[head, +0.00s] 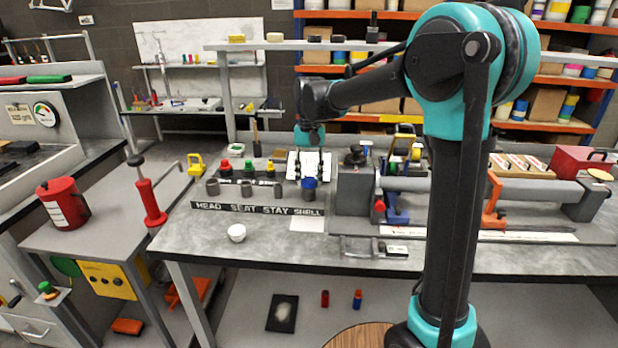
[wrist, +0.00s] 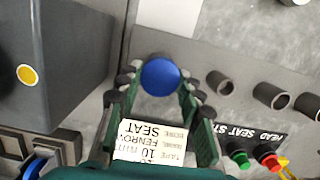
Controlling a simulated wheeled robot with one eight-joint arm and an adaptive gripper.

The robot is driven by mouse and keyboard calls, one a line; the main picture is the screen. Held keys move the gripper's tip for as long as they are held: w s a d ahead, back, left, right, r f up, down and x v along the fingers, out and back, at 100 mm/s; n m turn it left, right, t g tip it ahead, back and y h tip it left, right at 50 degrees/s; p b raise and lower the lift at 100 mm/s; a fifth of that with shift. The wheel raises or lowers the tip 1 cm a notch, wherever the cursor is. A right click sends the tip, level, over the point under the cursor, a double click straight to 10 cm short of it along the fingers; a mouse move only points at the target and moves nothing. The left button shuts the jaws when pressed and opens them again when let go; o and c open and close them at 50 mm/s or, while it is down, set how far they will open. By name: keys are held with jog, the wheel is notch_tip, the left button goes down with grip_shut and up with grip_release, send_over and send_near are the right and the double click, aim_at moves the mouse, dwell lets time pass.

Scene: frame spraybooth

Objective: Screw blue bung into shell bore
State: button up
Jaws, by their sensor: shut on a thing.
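The blue bung (head: 309,183) is between my gripper's (head: 309,178) fingertips, at the top of the right-most grey tube, the shell bore (head: 308,195), above the word SHELL on the label strip (head: 257,208). In the wrist view the bung's round blue top (wrist: 160,76) sits between the two green fingers of my gripper (wrist: 160,82), which is shut on it. The bung hides the bore mouth, so I cannot tell how deep it sits. The other open tubes (wrist: 219,83) stand in a row beside it.
Red (head: 225,165), green (head: 249,168) and yellow (head: 270,168) bungs stand behind the tubes. A dark grey block (head: 353,190) of the bench machine stands close on the right. The bench's front left is mostly clear.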

jog(key=m, duration=0.4)
jog(key=shift+m+y, duration=0.3)
jog(key=shift+y, duration=0.1)
jog(key=m, duration=0.4)
jog(key=shift+s+m+t+y, duration=0.1)
jog(key=shift+m+t+y, duration=0.2)
jog(key=m, duration=0.4)
jog(key=shift+d+m+t, duration=0.1)
jog(key=shift+m+t, duration=0.2)
